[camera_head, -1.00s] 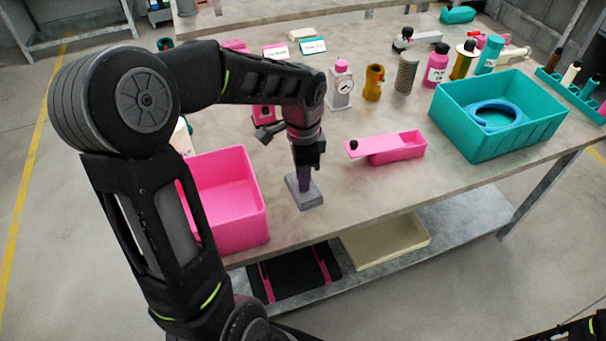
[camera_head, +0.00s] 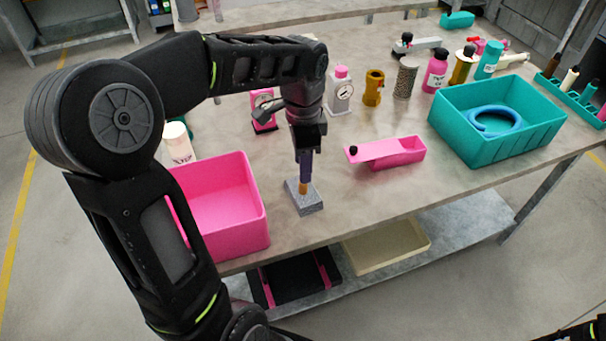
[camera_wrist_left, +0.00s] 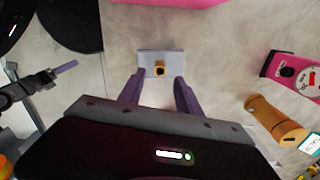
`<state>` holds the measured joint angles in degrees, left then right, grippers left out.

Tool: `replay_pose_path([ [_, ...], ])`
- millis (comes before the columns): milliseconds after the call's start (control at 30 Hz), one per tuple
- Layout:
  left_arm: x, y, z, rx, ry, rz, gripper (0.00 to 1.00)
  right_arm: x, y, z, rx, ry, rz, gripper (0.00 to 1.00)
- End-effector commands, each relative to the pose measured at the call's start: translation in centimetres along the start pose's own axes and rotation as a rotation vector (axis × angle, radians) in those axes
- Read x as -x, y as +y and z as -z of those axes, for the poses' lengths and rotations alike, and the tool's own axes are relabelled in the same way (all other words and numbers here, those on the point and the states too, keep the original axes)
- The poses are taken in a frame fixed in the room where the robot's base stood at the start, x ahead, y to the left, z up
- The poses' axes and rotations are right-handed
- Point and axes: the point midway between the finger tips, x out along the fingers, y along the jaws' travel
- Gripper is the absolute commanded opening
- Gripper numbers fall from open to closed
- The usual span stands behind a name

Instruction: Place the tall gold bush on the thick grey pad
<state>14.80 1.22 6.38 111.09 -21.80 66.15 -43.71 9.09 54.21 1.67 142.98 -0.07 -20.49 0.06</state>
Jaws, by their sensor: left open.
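The tall gold bush (camera_head: 303,188) stands on the thick grey pad (camera_head: 309,205) near the table's front edge. In the left wrist view the bush (camera_wrist_left: 160,70) appears upright, a dark hole in its top, near the middle of the pad (camera_wrist_left: 146,58). My left gripper (camera_head: 305,179) points down just above the bush. Its purple fingers are apart, one on each side of the bush in the wrist view, with visible gaps. The fingers partly hide the bush in the head view.
A pink bin (camera_head: 258,210) stands left of the pad. A pink tray with a handle (camera_head: 400,152) lies to its right, and a teal bin (camera_head: 475,142) beyond. The table between is clear.

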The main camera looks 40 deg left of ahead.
Motion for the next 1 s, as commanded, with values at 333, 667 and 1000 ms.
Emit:
replay_pose_path([
  [333, 5.6, 0.0, 0.1, 0.000, 0.001, 0.001, 0.41, 0.2, -0.1, 0.0, 0.000, 0.000, 0.000, 0.78],
  [667, 6.0, 0.0, 0.0, 0.000, 0.000, 0.000, 0.41, 0.2, -0.1, 0.0, 0.000, 0.000, 0.000, 0.78],
  [1000, 6.0, 0.0, 0.0, 0.000, 0.000, 0.000, 0.41, 0.2, -0.1, 0.0, 0.000, 0.000, 0.000, 0.78],
])
